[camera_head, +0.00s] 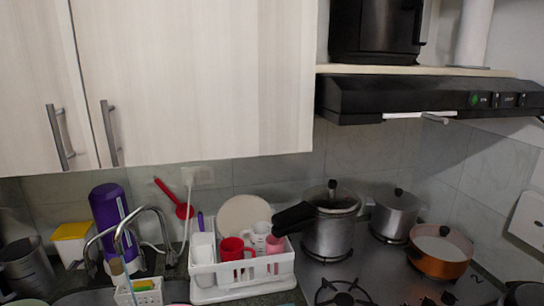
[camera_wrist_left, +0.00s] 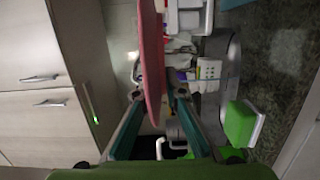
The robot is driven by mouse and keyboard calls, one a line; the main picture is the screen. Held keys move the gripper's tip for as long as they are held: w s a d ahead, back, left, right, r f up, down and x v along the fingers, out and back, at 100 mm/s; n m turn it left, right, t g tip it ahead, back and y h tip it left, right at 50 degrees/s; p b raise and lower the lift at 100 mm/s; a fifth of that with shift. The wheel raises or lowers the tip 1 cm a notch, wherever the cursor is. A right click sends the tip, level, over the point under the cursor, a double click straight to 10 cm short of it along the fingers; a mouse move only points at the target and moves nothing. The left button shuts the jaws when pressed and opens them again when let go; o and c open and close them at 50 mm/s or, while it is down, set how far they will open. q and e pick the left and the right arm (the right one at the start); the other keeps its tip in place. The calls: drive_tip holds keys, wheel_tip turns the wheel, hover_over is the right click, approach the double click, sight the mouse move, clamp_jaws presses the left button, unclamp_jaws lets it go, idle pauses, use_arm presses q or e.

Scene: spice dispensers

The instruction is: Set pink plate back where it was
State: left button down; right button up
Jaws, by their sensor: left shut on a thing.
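The pink plate (camera_wrist_left: 151,55) shows in the left wrist view as a thin, nearly edge-on disc in the upper middle. My left gripper (camera_wrist_left: 154,97) is shut on the plate's near edge, with a teal finger on either side. The plate reaches forward from the fingers towards the top of that view. I cannot clearly pick out the plate or either gripper in the head view. The plate's original place cannot be told from these frames.
A white dish rack (camera_head: 204,277) on the counter holds cups and a pale plate (camera_head: 243,217). A faucet (camera_head: 124,232) and purple bottle (camera_head: 107,216) stand left of it. A pressure cooker (camera_head: 330,236) stands on the stove to the right. Cabinets (camera_head: 190,80) hang above.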

use_arm(q)
drive_tip(key=shift+m+h, duration=0.4)
drive_tip(key=shift+h, duration=0.2)
drive_tip(key=s+d+b, duration=0.1)
drive_tip(key=s+d+f, duration=0.1)
drive_tip(key=s, duration=0.1)
drive_tip(key=shift+d+f+b, duration=0.2)
drive_tip(key=shift+d+b, duration=0.1)
drive_tip(key=shift+b, duration=0.05)
use_arm(e)
wheel_tip(320, 180, down, 3)
drive_tip(key=shift+a, duration=0.1)
use_arm(q)
drive_tip(key=shift+a, duration=0.1)
